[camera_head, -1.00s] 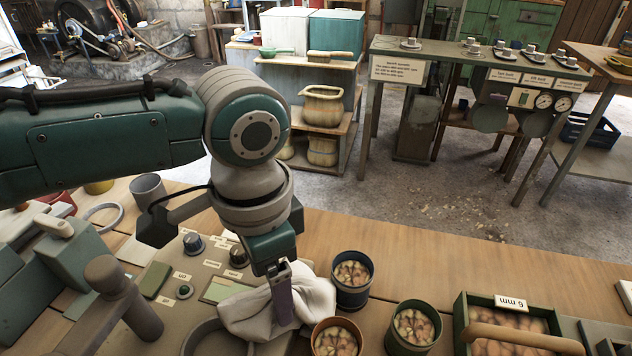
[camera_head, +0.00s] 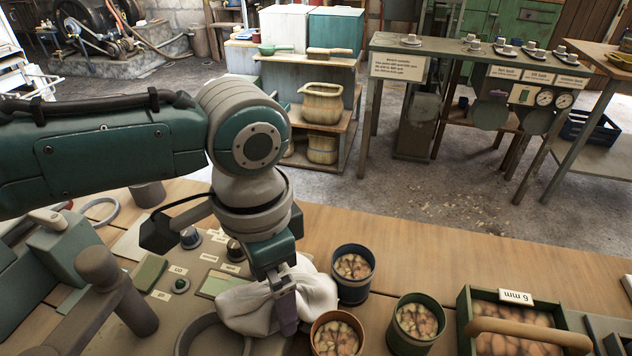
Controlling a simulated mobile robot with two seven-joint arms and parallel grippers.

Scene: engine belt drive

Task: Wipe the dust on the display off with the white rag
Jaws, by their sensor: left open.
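The white rag (camera_head: 246,306) lies crumpled at the front right of the control panel (camera_head: 196,263), beside the tins. My left gripper (camera_head: 285,312) points down over the middle of the rag, its jaws open. A finger overlaps the cloth in the picture; I cannot tell whether they touch. A pale green rectangle (camera_head: 213,284) on the panel, just left of the rag, looks like the display. The rag hides its surroundings on the right, and dust is too fine to make out. My right gripper is not in view.
Blue (camera_head: 353,275), orange (camera_head: 337,335) and green (camera_head: 416,322) tins stand close to the right of the rag. A box labelled 6 mm (camera_head: 512,320) is farther right. Knobs (camera_head: 191,238) stick up from the panel. The bench (camera_head: 440,255) behind the tins is clear.

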